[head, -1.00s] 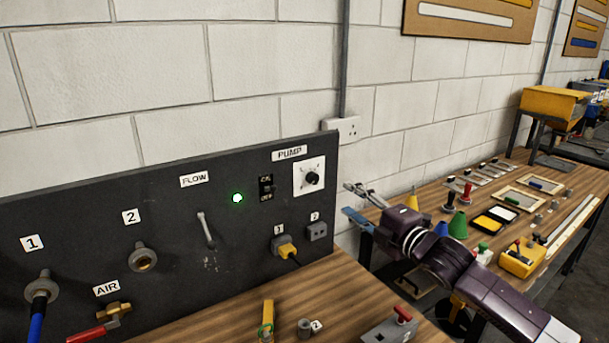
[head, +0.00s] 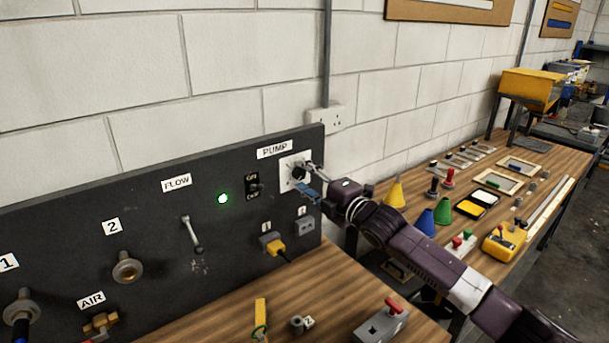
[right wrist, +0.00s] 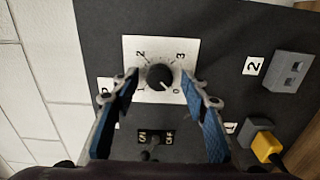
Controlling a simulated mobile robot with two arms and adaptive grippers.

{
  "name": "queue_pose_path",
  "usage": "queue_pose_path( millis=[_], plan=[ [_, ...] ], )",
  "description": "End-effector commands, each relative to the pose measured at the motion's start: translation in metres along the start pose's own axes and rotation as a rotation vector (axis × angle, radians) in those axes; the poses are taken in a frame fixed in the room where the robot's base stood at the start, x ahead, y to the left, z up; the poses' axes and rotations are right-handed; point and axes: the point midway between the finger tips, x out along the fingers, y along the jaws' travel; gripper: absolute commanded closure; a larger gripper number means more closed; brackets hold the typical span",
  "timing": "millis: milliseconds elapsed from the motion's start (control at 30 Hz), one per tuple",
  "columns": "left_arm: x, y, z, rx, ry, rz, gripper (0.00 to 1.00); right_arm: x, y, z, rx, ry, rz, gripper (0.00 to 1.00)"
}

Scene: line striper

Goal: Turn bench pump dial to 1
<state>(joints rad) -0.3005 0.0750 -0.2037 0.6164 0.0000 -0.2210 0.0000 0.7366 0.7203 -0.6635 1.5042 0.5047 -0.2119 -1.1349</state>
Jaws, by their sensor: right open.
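The pump dial is a round black knob (head: 299,172) on a white plate under the PUMP label, at the right end of the dark panel (head: 150,212). In the right wrist view the knob (right wrist: 159,76) sits amid the numbers 0, 1, 2 and 3. A pale mark on its rim seems to lie on the 0 side, though it is small. My right gripper (head: 308,178) is open in front of the plate. In the wrist view its two blue fingers (right wrist: 160,83) stand on either side of the knob, with gaps visible. My left gripper is not in view.
Close to the dial are a switch (head: 252,186), a lit green lamp (head: 222,198) and a grey socket (head: 305,225). A yellow plug (head: 275,246) sits in another socket. A bench with cones (head: 394,192) and trays lies behind my right arm.

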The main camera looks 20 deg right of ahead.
Motion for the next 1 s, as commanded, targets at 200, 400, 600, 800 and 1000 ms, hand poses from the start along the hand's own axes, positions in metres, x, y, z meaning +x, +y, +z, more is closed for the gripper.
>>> queue_pose_path(
  millis=[200, 400, 600, 800, 1000],
  plan=[
    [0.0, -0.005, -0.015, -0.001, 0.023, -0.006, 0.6, 0.001, -0.001, -0.001, 0.0, 0.001, 0.0, 0.58],
    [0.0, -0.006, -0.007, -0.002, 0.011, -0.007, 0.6, 0.001, -0.001, 0.0, 0.001, 0.001, 0.0, 0.75],
    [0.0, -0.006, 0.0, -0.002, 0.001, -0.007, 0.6, 0.001, -0.001, 0.0, 0.001, 0.0, -0.001, 0.97],
    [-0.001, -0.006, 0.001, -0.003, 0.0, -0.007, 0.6, 0.001, -0.001, 0.0, 0.008, 0.0, -0.002, 1.0],
    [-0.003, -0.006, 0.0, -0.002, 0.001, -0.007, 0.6, 0.001, -0.001, 0.0, 0.064, 0.0, -0.002, 1.0]
  ],
)
